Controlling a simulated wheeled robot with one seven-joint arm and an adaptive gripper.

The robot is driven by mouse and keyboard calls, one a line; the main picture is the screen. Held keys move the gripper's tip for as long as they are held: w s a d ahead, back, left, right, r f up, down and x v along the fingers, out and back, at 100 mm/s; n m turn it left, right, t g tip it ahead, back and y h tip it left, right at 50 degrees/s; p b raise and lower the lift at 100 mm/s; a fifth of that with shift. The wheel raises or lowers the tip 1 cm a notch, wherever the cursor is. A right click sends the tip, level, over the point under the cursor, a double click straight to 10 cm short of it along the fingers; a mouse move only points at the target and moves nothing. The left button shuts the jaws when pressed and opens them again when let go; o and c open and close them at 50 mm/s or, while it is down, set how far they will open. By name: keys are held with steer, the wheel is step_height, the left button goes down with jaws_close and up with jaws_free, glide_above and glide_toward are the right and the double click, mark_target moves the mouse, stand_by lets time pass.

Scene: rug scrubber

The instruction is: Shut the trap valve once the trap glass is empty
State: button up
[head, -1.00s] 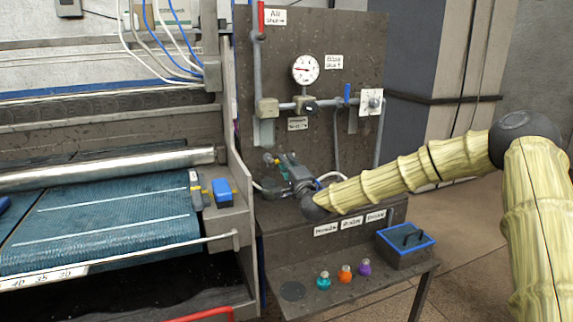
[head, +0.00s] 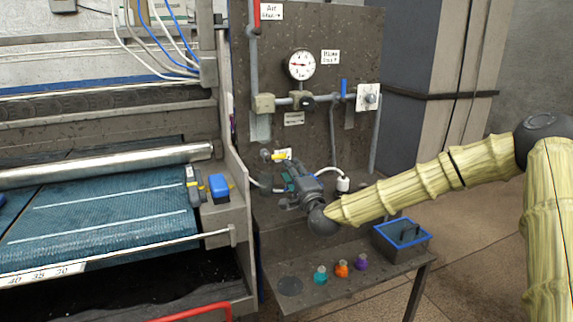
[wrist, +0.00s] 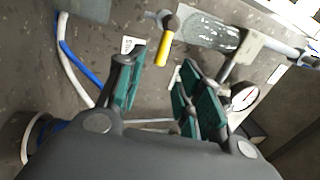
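A short valve with a yellow lever (head: 282,155), which I take as the trap valve, sits low on the dark panel. The lever points right in the head view and down in the wrist view (wrist: 163,48). Above it, a greyish clear cylinder (head: 260,128), likely the trap glass, hangs under a box-shaped fitting. In the wrist view the glass (wrist: 208,35) looks speckled grey; I cannot tell whether liquid is inside. My gripper (head: 284,178) is in front of the panel, below and right of the lever. Its teal-padded fingers are apart and empty, the lever beyond their tips (wrist: 163,62).
A round gauge (head: 301,65) and a blue-handled valve (head: 344,88) are on the panel. Teal, orange and purple flasks (head: 342,268) and a blue-rimmed box (head: 402,238) stand on the low shelf. A machine with a blue belt (head: 100,215) fills the left.

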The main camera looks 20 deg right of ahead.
steer(key=shift+s+f, duration=0.25)
steer(key=shift+s, duration=0.95)
steer(key=shift+s+f, duration=0.2)
steer(key=shift+s, duration=0.95)
steer(key=s+f, duration=0.1)
steer(key=s, duration=0.7)
steer(key=shift+s+d+f, duration=0.2)
steer(key=shift+s+f, duration=0.15)
steer(key=shift+s, duration=0.05)
